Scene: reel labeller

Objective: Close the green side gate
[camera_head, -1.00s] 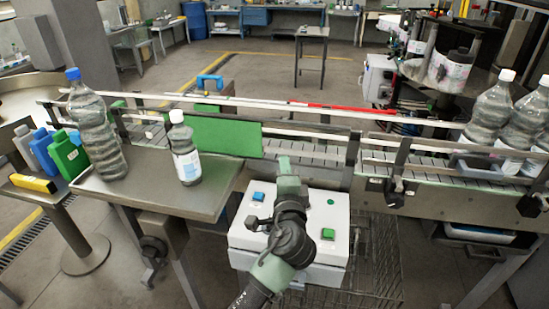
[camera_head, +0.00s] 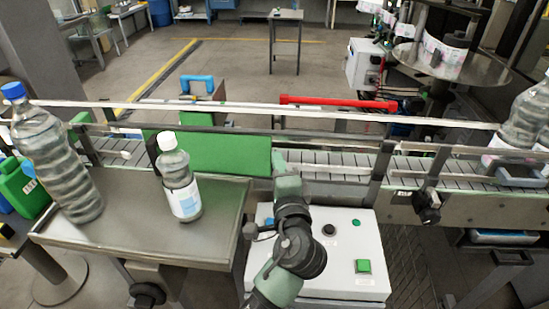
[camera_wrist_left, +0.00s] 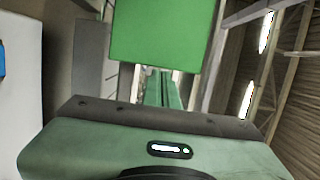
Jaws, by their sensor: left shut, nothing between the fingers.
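The green side gate (camera_head: 232,155) is a flat green panel along the near side of the conveyor, behind the side table. It also fills the top middle of the left wrist view (camera_wrist_left: 165,32). My left gripper (camera_head: 279,160) is shut and empty, pointing up the picture at the panel's right end. In the head view its tip looks very close to that edge; I cannot tell whether they touch. My right gripper is not in view.
A white-capped labelled bottle (camera_head: 180,182) stands on the metal side table (camera_head: 150,235) before the gate. A large blue-capped bottle (camera_head: 55,160) stands at left. A white control box (camera_head: 345,255) with buttons lies beneath my left arm.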

